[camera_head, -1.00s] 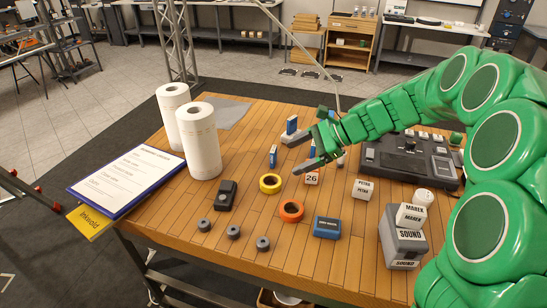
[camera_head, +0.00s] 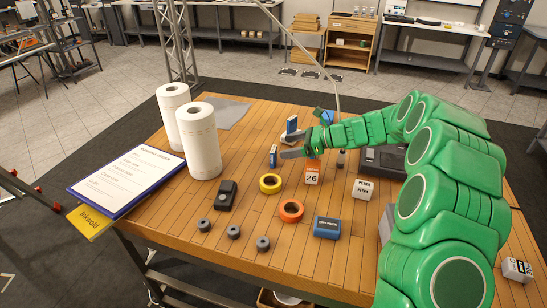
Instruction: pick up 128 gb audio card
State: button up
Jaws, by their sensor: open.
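Two small blue-and-white upright cards stand near the middle of the table: one (camera_head: 273,157) close to my fingertips, the other (camera_head: 292,125) just behind. Their print is too small to read, so I cannot tell which is the 128 gb audio card. My gripper (camera_head: 285,147) is open and empty, reaching in from the right, its fingers pointing left. One grey finger lies very close to the nearer card; I cannot tell if they touch.
A block marked 26 (camera_head: 312,175) stands below my gripper. Yellow tape (camera_head: 270,183), orange tape (camera_head: 291,210), a blue box (camera_head: 327,228) and a white PETRA block (camera_head: 362,189) lie in front. Paper rolls (camera_head: 199,140) stand left. My arm covers much of the right side.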

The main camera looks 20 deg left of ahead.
aim_at(276, 149)
jog(key=shift+f+x, duration=0.1)
jog(key=shift+x, duration=1.55)
jog(key=shift+f+x, duration=0.15)
jog(key=shift+x, duration=1.5)
jog(key=shift+d, duration=0.1)
jog(key=shift+c, duration=0.3)
jog(key=c, duration=1)
